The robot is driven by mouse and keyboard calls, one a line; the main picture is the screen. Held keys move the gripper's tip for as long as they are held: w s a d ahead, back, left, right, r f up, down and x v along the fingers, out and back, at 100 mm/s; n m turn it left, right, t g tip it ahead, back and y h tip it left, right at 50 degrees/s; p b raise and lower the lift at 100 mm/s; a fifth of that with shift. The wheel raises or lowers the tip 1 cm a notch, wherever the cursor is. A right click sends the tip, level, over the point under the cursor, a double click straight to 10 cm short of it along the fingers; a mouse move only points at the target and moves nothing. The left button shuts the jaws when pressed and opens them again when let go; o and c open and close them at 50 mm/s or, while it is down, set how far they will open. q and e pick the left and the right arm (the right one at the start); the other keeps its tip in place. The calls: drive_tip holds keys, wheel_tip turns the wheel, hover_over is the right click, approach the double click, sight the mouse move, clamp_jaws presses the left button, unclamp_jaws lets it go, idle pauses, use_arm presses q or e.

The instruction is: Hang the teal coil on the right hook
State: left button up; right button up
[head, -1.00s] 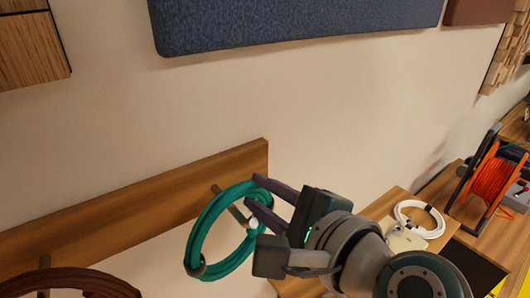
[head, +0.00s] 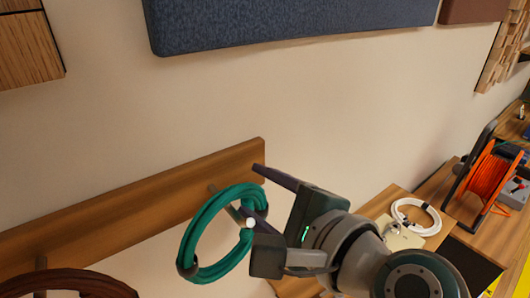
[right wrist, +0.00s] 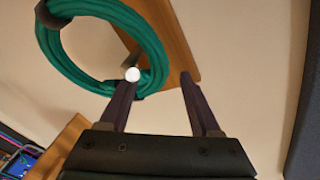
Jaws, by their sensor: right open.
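The teal coil (head: 200,222) is a ring of cable with dark ties. It is at the right hook (head: 230,207), a peg with a white ball tip, which passes through the ring. The coil and the white tip (right wrist: 132,74) also show in the right wrist view, with the coil (right wrist: 62,62) at upper left. My right gripper (head: 258,190) is open. One finger is at the coil's right side near the hook tip, partly hidden, and the other stands clear of the coil. Whether the near finger touches the coil I cannot tell. My left gripper is not in view.
The wooden rail (head: 130,207) runs along the wall, with a brown coil (head: 70,281) on its left hook. A white coil (head: 415,217) and an orange cable reel (head: 490,180) are on furniture at right. A blue panel (head: 290,25) is above; the wall between is bare.

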drive_tip(key=s+d+r+n+g+h+p, duration=0.2)
drive_tip(key=s+d+n+g+h+p, duration=0.1)
drive_tip(key=s+d+n, duration=0.6)
drive_tip(key=s+d+r+n+g+h+p, duration=0.2)
drive_tip(key=s+d+n+g+h, duration=0.3)
drive_tip(key=s+d+n, duration=0.5)
drive_tip(key=s+p, duration=0.1)
drive_tip(key=s, duration=0.4)
drive_tip(key=shift+r+n+g+p, duration=0.2)
drive_tip(key=shift+n+g+p, duration=0.1)
drive_tip(key=shift+n+p, duration=0.1)
drive_tip(key=shift+a, duration=0.1)
idle(0.8)
